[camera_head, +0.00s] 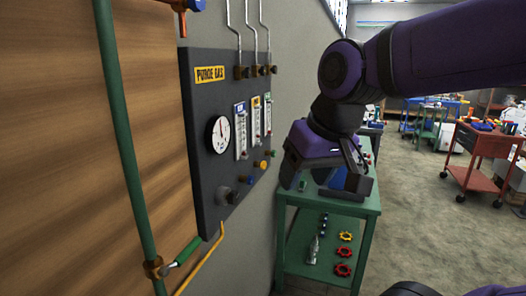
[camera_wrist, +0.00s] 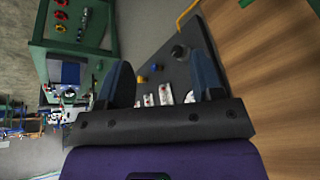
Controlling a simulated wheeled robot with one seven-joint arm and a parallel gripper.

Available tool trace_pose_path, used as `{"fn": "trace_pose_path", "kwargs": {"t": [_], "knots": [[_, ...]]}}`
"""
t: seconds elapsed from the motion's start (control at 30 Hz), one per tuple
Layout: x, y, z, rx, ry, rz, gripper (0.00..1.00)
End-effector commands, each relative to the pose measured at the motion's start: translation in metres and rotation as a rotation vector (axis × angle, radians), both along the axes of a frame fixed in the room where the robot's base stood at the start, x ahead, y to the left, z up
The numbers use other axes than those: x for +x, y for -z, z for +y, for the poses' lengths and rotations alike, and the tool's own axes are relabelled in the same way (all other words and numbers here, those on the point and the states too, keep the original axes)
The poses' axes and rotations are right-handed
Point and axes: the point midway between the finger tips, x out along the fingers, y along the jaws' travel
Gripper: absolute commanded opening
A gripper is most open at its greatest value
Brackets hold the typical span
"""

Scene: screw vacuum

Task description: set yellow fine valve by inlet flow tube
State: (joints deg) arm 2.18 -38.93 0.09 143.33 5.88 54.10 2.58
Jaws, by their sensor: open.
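The dark grey purge gas panel (camera_head: 207,150) is on the wall. The yellow fine valve (camera_head: 261,165) is a small round knob low on its right side, between a blue knob (camera_head: 248,175) and a green knob (camera_head: 272,153). Three upright flow tubes stand above the knobs, the middle one (camera_head: 256,120) with a yellow top. My gripper (camera_wrist: 161,63) is open and empty. In the wrist view the panel lies beyond its fingers, with the yellow knob (camera_wrist: 154,66) small between them. The fingers are apart from the panel. Which tube is the inlet one cannot be read.
A round gauge (camera_head: 219,134) and a dark knob (camera_head: 228,195) are also on the panel. A green pipe (camera_head: 123,150) runs up at left. A green cart (camera_head: 289,238) with red and yellow handwheels stands under my gripper. Open floor (camera_head: 435,225) lies to the right.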

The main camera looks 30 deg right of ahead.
Motion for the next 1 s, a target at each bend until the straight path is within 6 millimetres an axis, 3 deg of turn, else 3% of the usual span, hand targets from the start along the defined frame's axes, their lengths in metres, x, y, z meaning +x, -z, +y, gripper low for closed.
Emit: {"fn": "trace_pose_path", "kwargs": {"t": [0.33, 0.57, 0.77, 1.0], "knots": [[0.069, 0.016, 0.008, 0.399, 0.358, 0.287, 0.60], [0.122, 0.028, 0.001, 0.672, 0.601, 0.457, 0.60], [0.173, 0.042, -0.018, 0.916, 0.810, 0.593, 0.60], [0.234, 0.067, -0.059, 1.227, 1.048, 0.736, 0.60]]}}
